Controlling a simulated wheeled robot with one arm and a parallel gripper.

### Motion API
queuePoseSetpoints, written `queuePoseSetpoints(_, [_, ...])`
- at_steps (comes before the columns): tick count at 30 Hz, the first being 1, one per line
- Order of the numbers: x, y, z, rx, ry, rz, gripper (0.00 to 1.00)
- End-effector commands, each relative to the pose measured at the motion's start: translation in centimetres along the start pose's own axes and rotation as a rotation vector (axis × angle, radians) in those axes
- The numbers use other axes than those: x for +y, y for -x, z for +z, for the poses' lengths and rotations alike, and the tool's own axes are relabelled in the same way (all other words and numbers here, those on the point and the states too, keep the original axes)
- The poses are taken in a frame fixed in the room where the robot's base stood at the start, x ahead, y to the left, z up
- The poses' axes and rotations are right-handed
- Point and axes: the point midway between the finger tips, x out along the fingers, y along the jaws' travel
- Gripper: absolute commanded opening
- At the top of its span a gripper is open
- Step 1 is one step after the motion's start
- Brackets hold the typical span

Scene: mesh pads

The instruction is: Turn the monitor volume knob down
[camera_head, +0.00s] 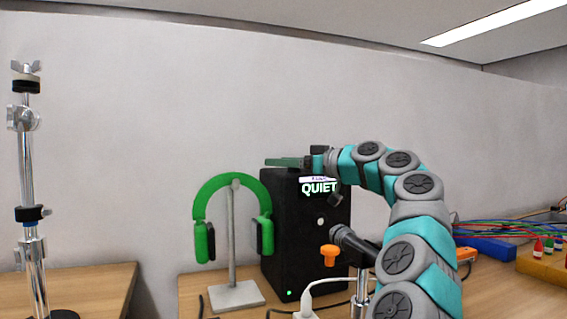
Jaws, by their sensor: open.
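The monitor is a black speaker cabinet (285,225) standing on the wooden desk, with a small lit green light low on its front. A display panel reading QUIET (319,187) shows at its upper right. A small dark knob-like part (336,200) sticks out just below the display, and a pale round spot (320,222) lies lower; I cannot tell for sure which is the volume knob. My gripper (272,162) is at the top of the speaker, pointing left, above the display. Its green fingers are seen edge-on, with nothing visible between them.
Green headphones (220,185) hang on a grey stand left of the speaker. A microphone (352,242) and an orange wing knob (329,255) stand in front of it. A white plug and cable (305,308) lie at the front. A chrome stand (28,200) is far left.

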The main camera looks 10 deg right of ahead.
Motion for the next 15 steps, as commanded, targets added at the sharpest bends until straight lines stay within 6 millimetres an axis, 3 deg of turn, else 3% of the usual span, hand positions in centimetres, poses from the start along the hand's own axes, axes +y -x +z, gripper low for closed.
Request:
queuePoseSetpoints(8, [0.1, 1.0, 0.1, 0.001, 0.0, 0.001, 0.69])
queuePoseSetpoints(15, [0.1, 4.6, 0.1, 0.005, 0.001, 0.003, 0.69])
